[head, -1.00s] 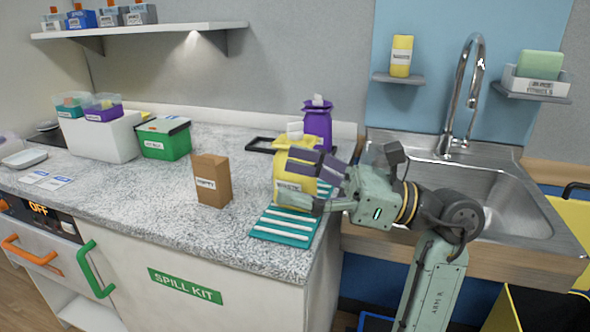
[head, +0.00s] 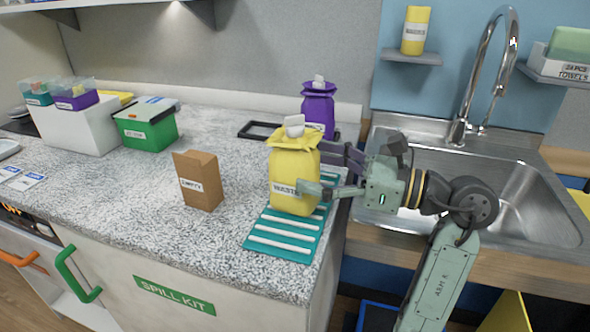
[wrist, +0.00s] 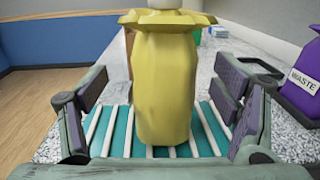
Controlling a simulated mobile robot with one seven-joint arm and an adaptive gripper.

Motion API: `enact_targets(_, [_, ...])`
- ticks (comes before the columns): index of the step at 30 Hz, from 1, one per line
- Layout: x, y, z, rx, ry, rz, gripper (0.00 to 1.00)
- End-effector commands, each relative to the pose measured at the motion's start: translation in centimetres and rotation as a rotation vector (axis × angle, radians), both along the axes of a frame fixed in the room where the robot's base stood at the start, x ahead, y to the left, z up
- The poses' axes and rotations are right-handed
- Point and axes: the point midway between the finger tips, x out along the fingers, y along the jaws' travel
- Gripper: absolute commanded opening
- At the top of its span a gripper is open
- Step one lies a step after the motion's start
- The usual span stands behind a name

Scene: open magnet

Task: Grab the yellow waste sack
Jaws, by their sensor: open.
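The yellow waste sack (head: 293,178) stands upright on the teal and white striped mat (head: 272,243) near the counter's right end. It has a gathered neck, a white top piece and a label on its front. My gripper (head: 322,174) comes in from the right at the sack's height. In the wrist view the sack (wrist: 165,85) stands centred between my spread fingers (wrist: 165,105), with a visible gap on each side. The jaws are open and not closed on it. In the head view one finger crosses in front of the sack's lower right side.
A purple waste sack (head: 317,112) stands close behind the yellow one, by a black frame (head: 258,131). A brown box (head: 198,181) stands to the left, with a green box (head: 146,124) further back. The sink (head: 500,195) lies to the right.

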Motion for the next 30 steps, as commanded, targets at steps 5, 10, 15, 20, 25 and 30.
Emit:
enact_targets(5, [1.4, 2.6, 0.3, 0.002, 0.002, 0.005, 0.82])
enact_targets(10, [2.0, 4.0, 0.0, -0.001, 0.001, 0.003, 0.82])
enact_targets(15, [2.1, 4.0, -0.2, -0.001, 0.001, 0.001, 0.82])
enact_targets(20, [2.1, 4.0, -0.1, -0.001, 0.001, 0.001, 0.76])
enact_targets(25, [2.1, 4.0, -0.1, -0.001, 0.001, 0.001, 0.64])
enact_targets(30, [2.0, 4.0, -0.1, -0.001, 0.001, 0.001, 0.53])
